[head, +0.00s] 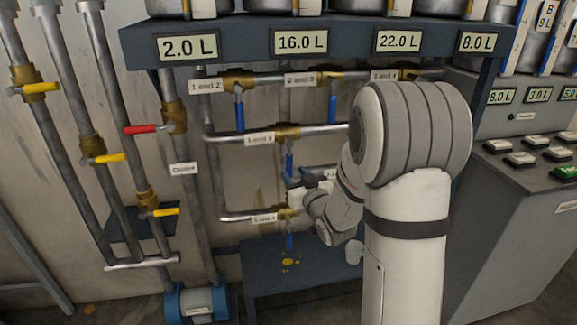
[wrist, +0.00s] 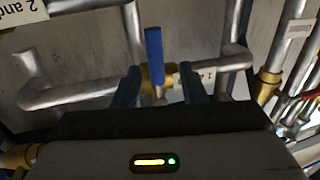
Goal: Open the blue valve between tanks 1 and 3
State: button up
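In the head view, the label "1 and 3" (head: 260,139) sits on the middle cross pipe, left of a brass valve (head: 289,132). Its blue handle (head: 289,162) hangs down, across the pipe. My gripper (head: 296,184) is at the lower part of this handle, partly hidden by my arm. In the wrist view, my gripper (wrist: 158,72) is open, with one dark finger on each side of a blue handle (wrist: 154,52). Brass and a partly hidden label starting with "1" show behind the fingers. Whether either finger touches the handle, I cannot tell.
Other blue handles hang at "1 and 2" (head: 239,112), "2 and 3" (head: 332,112) and the lowest cross pipe (head: 289,241). A red handle (head: 141,129) and several yellow ones are at left. A blue-grey platform (head: 262,283) lies below, with yellow spots and a white cup (head: 354,252).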

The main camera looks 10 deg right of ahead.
aim_at(290, 167)
jog(key=x, duration=0.5)
jog(key=shift+w+d, duration=0.2)
jog(key=shift+w, duration=0.15)
jog(key=shift+c, duration=0.5)
grip_shut()
jog(key=shift+a, duration=0.2)
